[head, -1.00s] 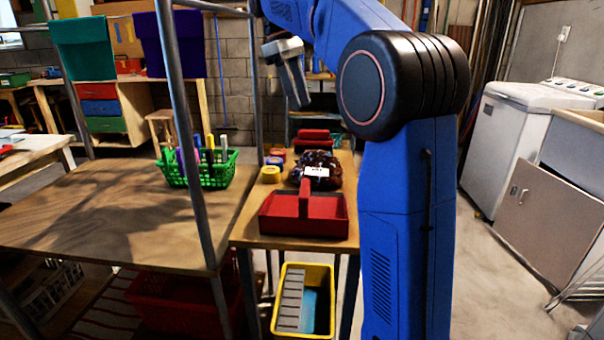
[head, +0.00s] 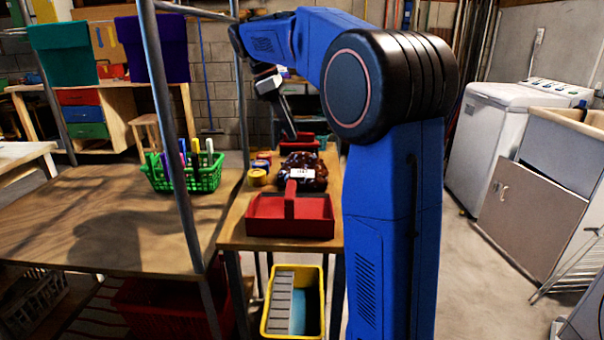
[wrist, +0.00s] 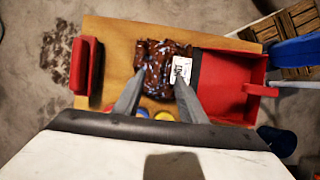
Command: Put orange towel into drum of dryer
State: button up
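I do not clearly see an orange towel in either view. A teal towel (head: 63,53) and a purple towel (head: 160,48) hang from a rail at the upper left of the head view. A white machine (head: 492,140) with a control panel stands at the right; no drum opening shows on it. My gripper (head: 275,100) points down above the narrow table in the head view. In the wrist view my gripper (wrist: 160,82) has its two fingers apart with nothing held between them. Beyond them lies a dark red-brown bundle with a white tag (wrist: 162,62).
A red caddy (head: 290,225) and several small tins stand on the narrow table. A green basket (head: 185,180) with markers sits on the wooden table, behind a metal post (head: 170,130). A yellow bin (head: 272,322) is below. Floor at the right is partly clear.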

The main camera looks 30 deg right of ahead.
aim_at(301, 152)
jog(key=shift+w+x, duration=0.2)
jog(key=shift+x, duration=3.7)
grip_shut()
